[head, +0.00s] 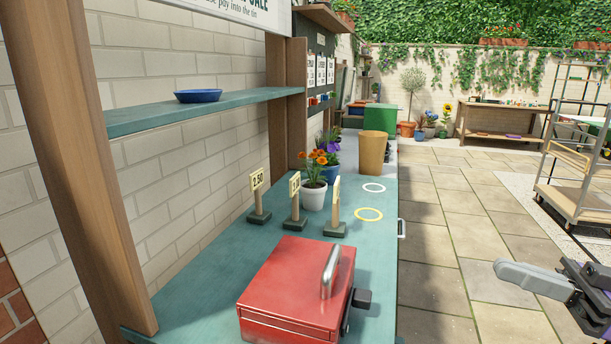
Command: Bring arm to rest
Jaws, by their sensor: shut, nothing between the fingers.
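My gripper (507,270) shows at the lower right edge, its grey fingers pointing left above the paving. It is shut and empty, well to the right of the green counter (388,268). The rest of my arm is mostly cut off by the picture's edge. Nothing touches the fingers.
A red metal box (296,288) with a silver handle stands at the counter's front. Behind it are several price signs (296,205), a white pot (314,196) of orange flowers and a tan pot (373,153). A wheeled rack (570,195) stands right; the paving (450,235) between is clear.

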